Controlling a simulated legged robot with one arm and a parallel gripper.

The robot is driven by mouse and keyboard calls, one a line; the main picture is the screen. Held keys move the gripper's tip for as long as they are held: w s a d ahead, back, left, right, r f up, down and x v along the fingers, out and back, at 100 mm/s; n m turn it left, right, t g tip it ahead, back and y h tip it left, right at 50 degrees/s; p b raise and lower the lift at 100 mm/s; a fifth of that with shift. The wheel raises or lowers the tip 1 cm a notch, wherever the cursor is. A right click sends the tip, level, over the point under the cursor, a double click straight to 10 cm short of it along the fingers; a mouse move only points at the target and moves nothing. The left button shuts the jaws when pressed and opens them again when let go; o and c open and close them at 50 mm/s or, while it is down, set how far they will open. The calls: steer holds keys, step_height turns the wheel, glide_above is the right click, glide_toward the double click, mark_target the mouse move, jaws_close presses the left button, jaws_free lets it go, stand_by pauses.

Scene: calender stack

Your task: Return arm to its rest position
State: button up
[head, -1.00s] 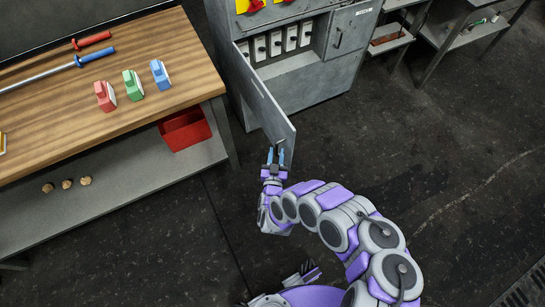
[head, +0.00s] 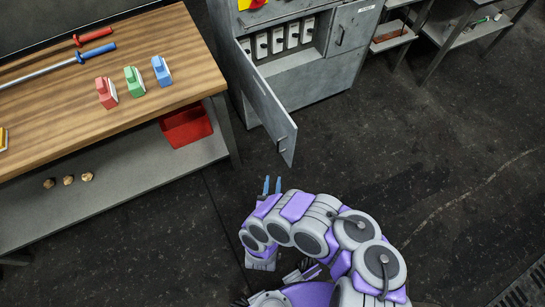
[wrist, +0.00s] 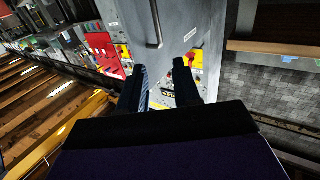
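My gripper (head: 272,186) is low in the middle of the head view, over the dark floor and apart from the open cabinet door. Its two blue fingertips stand apart with nothing seen between them. In the wrist view my gripper (wrist: 163,88) also shows two dark fingers spread apart and empty. My purple and grey arm is bent in an arch, close to my body at the bottom of the head view.
The grey cabinet (head: 345,62) has its left door (head: 265,105) swung open, with several white switches inside. Left is a wooden workbench (head: 60,120) with red, green and blue blocks on it. A red bin (head: 186,128) sits on its lower shelf. Floor to the right is clear.

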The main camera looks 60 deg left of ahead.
stand_by(0.4)
